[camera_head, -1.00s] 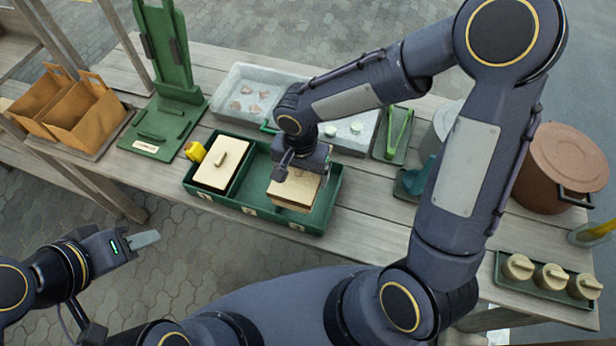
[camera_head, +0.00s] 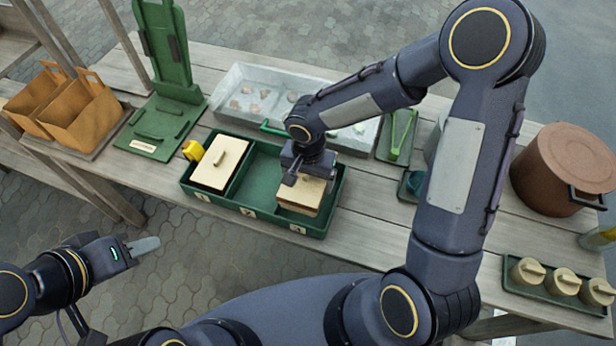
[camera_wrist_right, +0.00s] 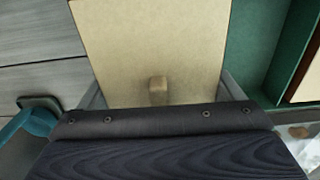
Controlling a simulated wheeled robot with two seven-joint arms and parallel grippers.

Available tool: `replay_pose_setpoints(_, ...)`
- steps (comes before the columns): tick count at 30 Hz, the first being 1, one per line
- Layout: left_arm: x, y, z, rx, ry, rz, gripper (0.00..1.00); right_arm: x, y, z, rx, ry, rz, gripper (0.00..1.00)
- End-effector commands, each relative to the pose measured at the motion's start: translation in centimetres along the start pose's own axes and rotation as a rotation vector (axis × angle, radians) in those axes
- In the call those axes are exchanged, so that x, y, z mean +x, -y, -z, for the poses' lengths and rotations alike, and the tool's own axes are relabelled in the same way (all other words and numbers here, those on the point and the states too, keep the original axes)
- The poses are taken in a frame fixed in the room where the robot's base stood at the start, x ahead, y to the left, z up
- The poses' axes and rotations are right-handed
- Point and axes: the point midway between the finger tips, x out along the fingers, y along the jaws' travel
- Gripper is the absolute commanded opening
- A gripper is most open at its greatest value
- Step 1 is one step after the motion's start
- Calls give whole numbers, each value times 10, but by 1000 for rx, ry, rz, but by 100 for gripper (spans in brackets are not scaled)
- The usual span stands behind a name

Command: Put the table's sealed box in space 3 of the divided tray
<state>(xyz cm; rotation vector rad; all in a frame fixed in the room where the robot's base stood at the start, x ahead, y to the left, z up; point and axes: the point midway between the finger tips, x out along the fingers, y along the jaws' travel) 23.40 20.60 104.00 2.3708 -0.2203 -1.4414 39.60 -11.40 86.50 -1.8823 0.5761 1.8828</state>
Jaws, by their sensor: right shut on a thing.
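The green divided tray (camera_head: 262,222) stands on the table with spaces marked 1, 2 and 3 on its front. My right gripper (camera_head: 307,176) is shut on the sealed box (camera_head: 298,207), a pale box, and holds it at space 3, the right-hand space. In the right wrist view the box's cream lid (camera_wrist_right: 150,40) and small knob show between the fingers. Whether the box touches the tray floor is hidden. Space 2 is empty. My left gripper (camera_head: 143,246) is away from the table at lower left; its finger gap is unclear.
A similar lidded box (camera_head: 219,163) sits in space 1, with a yellow object (camera_head: 193,150) beside it. Behind are a grey tray (camera_head: 240,90) and a green stand (camera_head: 165,115). A brown pot (camera_head: 562,170) and a tray of several round jars (camera_head: 560,279) stand right.

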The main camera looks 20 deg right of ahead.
Motion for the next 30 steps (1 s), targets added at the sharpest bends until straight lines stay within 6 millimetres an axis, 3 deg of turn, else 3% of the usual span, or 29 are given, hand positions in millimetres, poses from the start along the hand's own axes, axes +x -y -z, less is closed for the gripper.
replay_pose_setpoints(15,11,5,-6,0,0,0,36,9,0,0,0,-1,1,62)
replay_pose_setpoints(16,11,5,-6,0,0,0,36,10,0,0,0,-1,0,88)
replay_pose_setpoints(19,11,5,-6,0,0,0,36,10,0,0,0,0,0,100)
replay_pose_setpoints(30,0,0,0,0,0,0,36,-1,0,0,0,0,-1,100)
